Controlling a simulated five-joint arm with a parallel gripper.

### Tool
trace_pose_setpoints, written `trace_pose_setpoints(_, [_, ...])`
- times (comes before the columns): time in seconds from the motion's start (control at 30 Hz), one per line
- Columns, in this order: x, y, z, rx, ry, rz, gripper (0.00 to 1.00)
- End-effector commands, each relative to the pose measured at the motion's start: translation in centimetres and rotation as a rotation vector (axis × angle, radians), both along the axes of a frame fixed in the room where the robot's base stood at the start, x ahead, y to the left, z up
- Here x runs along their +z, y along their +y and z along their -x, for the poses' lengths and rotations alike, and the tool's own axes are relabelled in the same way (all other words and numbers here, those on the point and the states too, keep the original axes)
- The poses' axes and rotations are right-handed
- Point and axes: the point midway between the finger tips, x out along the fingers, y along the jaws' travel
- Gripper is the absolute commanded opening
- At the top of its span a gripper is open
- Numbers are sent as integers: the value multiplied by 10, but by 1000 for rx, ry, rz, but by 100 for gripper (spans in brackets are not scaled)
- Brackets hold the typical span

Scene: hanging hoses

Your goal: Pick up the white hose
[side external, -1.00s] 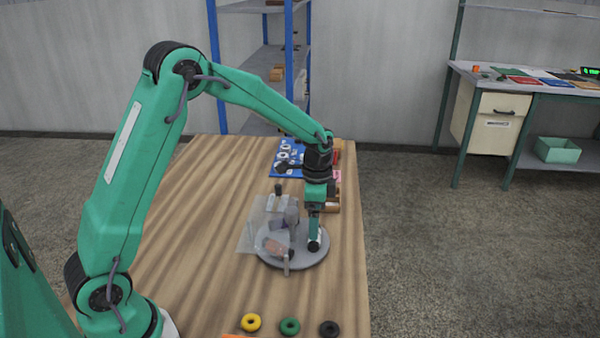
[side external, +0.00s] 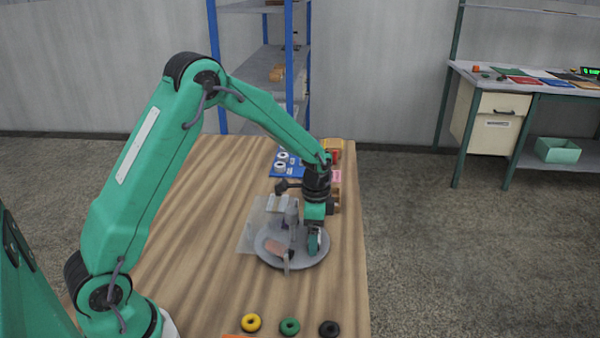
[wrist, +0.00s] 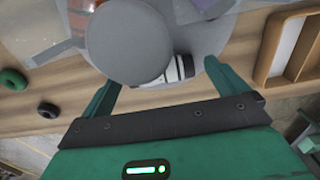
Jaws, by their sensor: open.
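The white hose (wrist: 180,68), a pale piece with a dark band, shows in the wrist view, partly hidden behind a grey round cap (wrist: 128,40). My gripper (wrist: 161,76) is open, with one green finger on each side of the hose and cap. I cannot tell whether either finger touches the hose. In the side view my gripper (side external: 314,243) points down over the right part of a grey round base (side external: 285,264). The hose is mostly hidden there by the fingers.
A grey upright stand with a brownish piece (side external: 275,246) is just left of my gripper. Yellow (side external: 251,323), green (side external: 289,326) and black (side external: 329,328) rings lie near the table's front edge. A wooden holder (wrist: 292,48) is close on the right in the wrist view.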

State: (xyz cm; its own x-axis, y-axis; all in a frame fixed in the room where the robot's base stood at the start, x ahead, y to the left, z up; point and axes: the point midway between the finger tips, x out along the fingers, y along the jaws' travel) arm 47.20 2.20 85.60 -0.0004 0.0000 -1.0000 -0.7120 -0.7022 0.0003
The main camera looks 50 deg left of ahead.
Motion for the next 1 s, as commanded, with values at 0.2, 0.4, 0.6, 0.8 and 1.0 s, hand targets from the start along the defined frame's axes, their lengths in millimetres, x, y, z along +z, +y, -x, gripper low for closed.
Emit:
trace_pose_setpoints(0.2, [0, 0, 0, 0, 0, 0, 98])
trace_pose_setpoints(0.4, [0, 0, 0, 0, 0, 0, 61])
trace_pose_setpoints(0.6, [0, 0, 0, 0, 0, 0, 50])
trace_pose_setpoints(0.8, [2, 0, 0, 0, -1, 0, 50])
trace_pose_setpoints(1.0, [14, 0, -1, 0, -4, 0, 50])
